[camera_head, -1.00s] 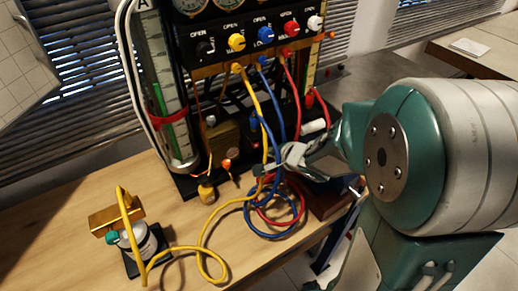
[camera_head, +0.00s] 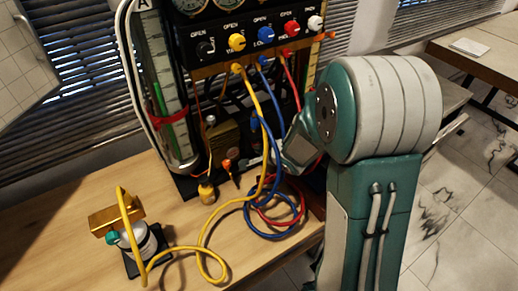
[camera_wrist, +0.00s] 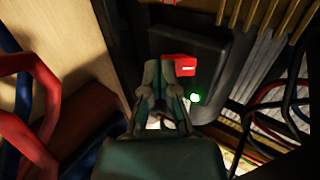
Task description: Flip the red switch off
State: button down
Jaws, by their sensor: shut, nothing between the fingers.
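The red switch (camera_wrist: 180,64) shows in the wrist view on a dark box (camera_wrist: 205,48), with a pale bar mark on its face. A small green light (camera_wrist: 194,97) glows just below it. My gripper (camera_wrist: 166,72) is shut and empty, with its fingertips right at the switch's lower left edge and overlapping it in the picture. I cannot tell whether they touch it. In the head view the switch is not visible, and my gripper is mostly hidden behind the hoses and my arm at the rig's lower front.
Yellow (camera_head: 207,230), blue (camera_head: 262,233) and red hoses hang from the gauge rig (camera_head: 250,45) and coil on the wooden table (camera_head: 95,215). A brass-coloured block with a yellow loop (camera_head: 117,215) stands at the left. In the wrist view, red and blue hoses (camera_wrist: 30,130) lie left of my gripper.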

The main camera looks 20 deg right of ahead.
jog(key=shift+f, duration=0.1)
jog(key=shift+w+f, duration=0.1)
jog(key=shift+w, duration=0.05)
jog(key=shift+r, duration=0.8)
